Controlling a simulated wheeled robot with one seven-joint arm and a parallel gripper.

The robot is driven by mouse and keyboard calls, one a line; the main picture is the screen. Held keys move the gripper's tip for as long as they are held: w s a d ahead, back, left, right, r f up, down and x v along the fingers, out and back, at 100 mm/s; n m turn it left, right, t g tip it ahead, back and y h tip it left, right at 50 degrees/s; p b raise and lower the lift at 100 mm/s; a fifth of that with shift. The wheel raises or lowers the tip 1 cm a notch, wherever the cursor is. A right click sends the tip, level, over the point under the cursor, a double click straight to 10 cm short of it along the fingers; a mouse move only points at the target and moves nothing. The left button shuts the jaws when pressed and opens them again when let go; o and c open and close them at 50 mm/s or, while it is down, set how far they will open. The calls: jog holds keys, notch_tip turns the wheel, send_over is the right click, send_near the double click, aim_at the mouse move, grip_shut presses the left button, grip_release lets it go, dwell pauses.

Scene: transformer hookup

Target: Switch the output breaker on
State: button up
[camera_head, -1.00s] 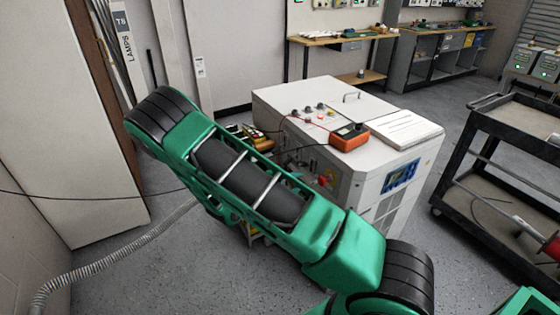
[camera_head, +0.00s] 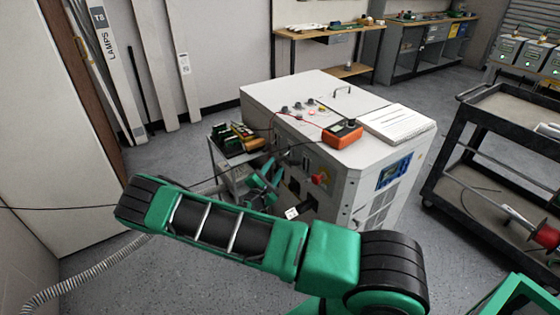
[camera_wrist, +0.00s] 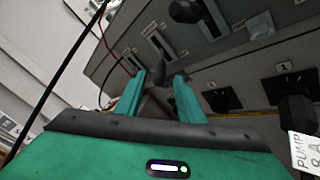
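The white transformer cabinet (camera_head: 300,95) stands in mid-picture in the head view, with its grey control side facing my arm. In the wrist view that grey panel (camera_wrist: 232,62) fills the upper part and carries several dark levers in slots. One dark lever (camera_wrist: 158,70) shows just beyond and between the fingertips of my gripper (camera_wrist: 160,78). The two green fingers are apart with a gap between them; I cannot tell whether they touch the lever. Another lever (camera_wrist: 186,11) is higher up. Which one is the output breaker is not legible. In the head view my gripper (camera_head: 268,180) is at the panel.
Black sockets (camera_wrist: 222,99) and a white tag reading PUMP (camera_wrist: 306,150) are right of my gripper. A red knob (camera_head: 318,180) sits on the panel. An orange meter (camera_head: 343,132) with leads is on top. A black cart (camera_head: 500,150) stands right.

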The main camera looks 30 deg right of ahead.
aim_at(279, 162)
jog(key=shift+x, duration=3.05)
grip_shut()
jog(key=shift+d, duration=0.1)
